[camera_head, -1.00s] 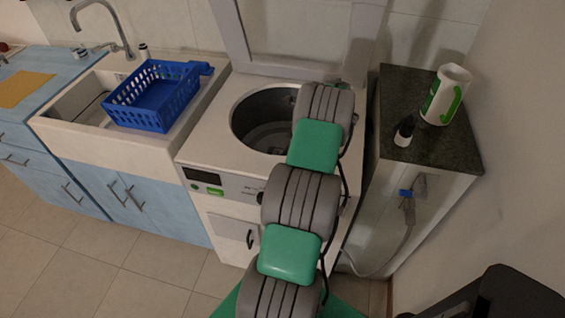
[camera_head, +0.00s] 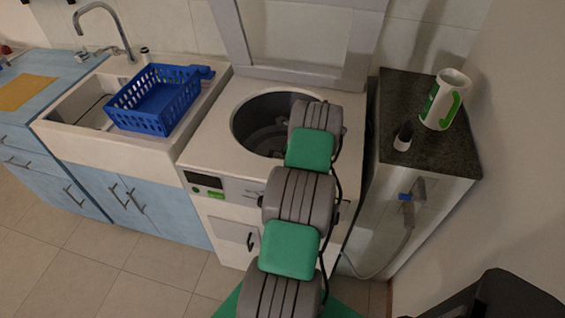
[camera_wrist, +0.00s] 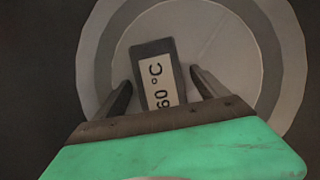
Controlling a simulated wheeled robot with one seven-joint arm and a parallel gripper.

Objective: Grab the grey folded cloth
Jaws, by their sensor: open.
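In the wrist view, a dark grey rectangular piece (camera_wrist: 153,52) with a white label reading "60 °C" lies on a pale round surface; I take it for the grey folded cloth. My gripper (camera_wrist: 161,82) is open, with one finger on each side of the piece. I cannot tell whether either finger touches it. In the head view, my arm reaches over the open top-loading washing machine (camera_head: 212,137). My gripper and the cloth are hidden there behind the arm and the drum wall.
The round drum opening (camera_head: 250,125) surrounds the arm's end. Its raised lid (camera_head: 235,45) stands behind. A blue basket (camera_head: 150,122) sits on the sink at left. A dark-topped cabinet (camera_head: 440,150) at right holds a white-green container (camera_head: 432,112) and a small bottle (camera_head: 403,137).

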